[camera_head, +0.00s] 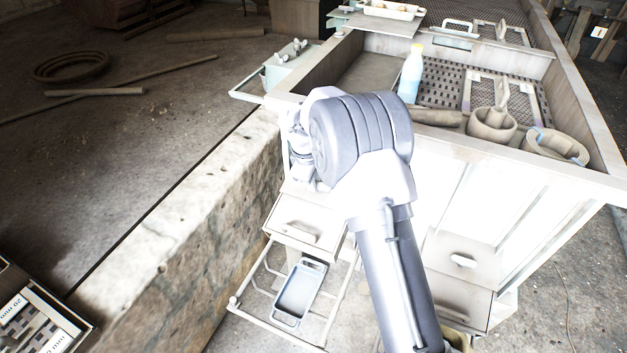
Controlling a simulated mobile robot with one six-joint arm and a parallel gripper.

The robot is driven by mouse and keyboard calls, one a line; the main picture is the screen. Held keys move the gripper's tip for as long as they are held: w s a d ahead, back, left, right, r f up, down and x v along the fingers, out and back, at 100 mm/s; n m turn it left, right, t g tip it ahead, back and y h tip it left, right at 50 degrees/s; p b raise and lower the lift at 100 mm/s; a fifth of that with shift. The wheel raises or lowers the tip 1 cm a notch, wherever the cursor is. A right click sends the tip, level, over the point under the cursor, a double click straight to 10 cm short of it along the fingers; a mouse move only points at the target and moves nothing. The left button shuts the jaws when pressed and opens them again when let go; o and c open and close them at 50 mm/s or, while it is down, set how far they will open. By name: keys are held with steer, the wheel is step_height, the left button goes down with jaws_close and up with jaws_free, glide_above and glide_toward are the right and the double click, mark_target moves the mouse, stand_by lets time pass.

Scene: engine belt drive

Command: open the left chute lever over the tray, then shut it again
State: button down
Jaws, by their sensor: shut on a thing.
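My gripper (303,170) shows only in part, as grey mechanism to the left of my thick pale wrist. It is over the top of the left chute box and is shut on what I take for the left chute lever. The fingertips and the grip itself are hidden. The left chute box (283,213) is pale, with a small white pull on its front, under the bench's left corner. The tray (300,290), shallow and blue-grey, lies on a wire frame below this box. I cannot tell how far the lever is turned.
A similar right box (463,283) hangs right of my arm. A stone ledge (190,215) runs along the left.

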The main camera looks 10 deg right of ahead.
steer(key=shift+m, duration=0.3)
steer(key=m, duration=0.3)
steer(key=shift+w+d+m+b, duration=0.2)
steer(key=shift+m+b, duration=0.1)
steer(key=m, duration=0.2)
steer(key=m+b, duration=0.1)
steer(key=shift+w+d+m, duration=0.1)
steer(key=shift+d+m, duration=0.1)
steer(key=shift+m, duration=0.2)
steer(key=m, duration=0.1)
steer(key=m+b, duration=0.1)
steer(key=m, duration=0.2)
steer(key=shift+d+r, duration=0.1)
steer(key=shift+d, duration=0.15)
steer(key=shift+d+m+b, duration=0.2)
steer(key=shift+m+b, duration=0.6)
steer(key=shift+m, duration=1)
steer(key=shift+r+m, duration=0.1)
steer(key=shift+m, duration=0.2)
steer(key=c, duration=1.3)
jaws_free()
